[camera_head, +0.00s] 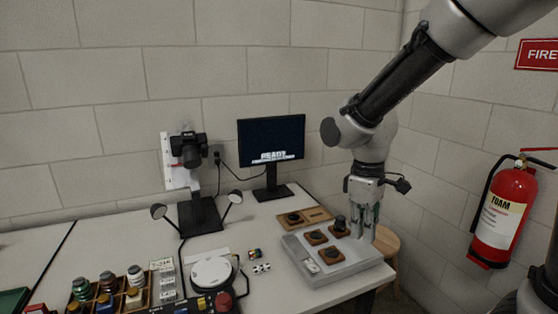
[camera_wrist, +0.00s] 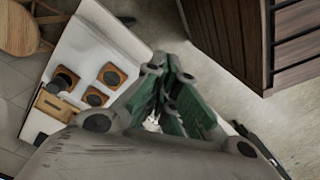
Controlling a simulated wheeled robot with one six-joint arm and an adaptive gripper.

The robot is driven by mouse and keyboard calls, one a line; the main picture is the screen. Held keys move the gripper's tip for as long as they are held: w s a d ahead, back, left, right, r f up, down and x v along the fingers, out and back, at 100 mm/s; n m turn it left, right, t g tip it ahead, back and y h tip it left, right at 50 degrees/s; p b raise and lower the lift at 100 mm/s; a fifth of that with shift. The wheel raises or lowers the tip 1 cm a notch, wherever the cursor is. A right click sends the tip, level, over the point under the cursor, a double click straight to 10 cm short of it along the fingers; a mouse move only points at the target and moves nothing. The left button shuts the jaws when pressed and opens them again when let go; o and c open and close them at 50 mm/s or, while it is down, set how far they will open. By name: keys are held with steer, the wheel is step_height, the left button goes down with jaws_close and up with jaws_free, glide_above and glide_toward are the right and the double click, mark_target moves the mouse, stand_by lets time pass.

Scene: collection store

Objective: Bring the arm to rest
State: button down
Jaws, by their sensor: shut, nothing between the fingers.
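My gripper (camera_head: 368,226) hangs pointing down at the right of the head view, over or in front of the right end of a grey tray (camera_head: 355,257). Its fingers are together with nothing between them. In the wrist view the green-and-grey fingers (camera_wrist: 160,65) also meet, above the floor and beside the tray (camera_wrist: 92,42). The arm comes down from the upper right, bent at the elbow. Several square brown blocks with dark round tops, such as one block (camera_head: 316,238), stand in the tray. The exact gap between fingers and tray cannot be told.
A monitor (camera_head: 272,140) and a camera on a stand (camera_head: 188,148) stand at the back. A wooden rack of jars (camera_head: 115,296) and a round white device (camera_head: 211,271) are on the table at left. A stool (camera_head: 386,240) and a red extinguisher (camera_head: 503,215) are at right.

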steer(key=s+d+r+m+t, duration=0.2)
steer(key=s+d+r+m, duration=0.3)
steer(key=d, duration=0.3)
steer(key=s+d+r+m+t, duration=0.3)
steer(key=s+d+r+m, duration=0.2)
steer(key=s+d+r, duration=0.2)
steer(key=shift+s+d, duration=0.3)
steer(key=shift+d, duration=0.75)
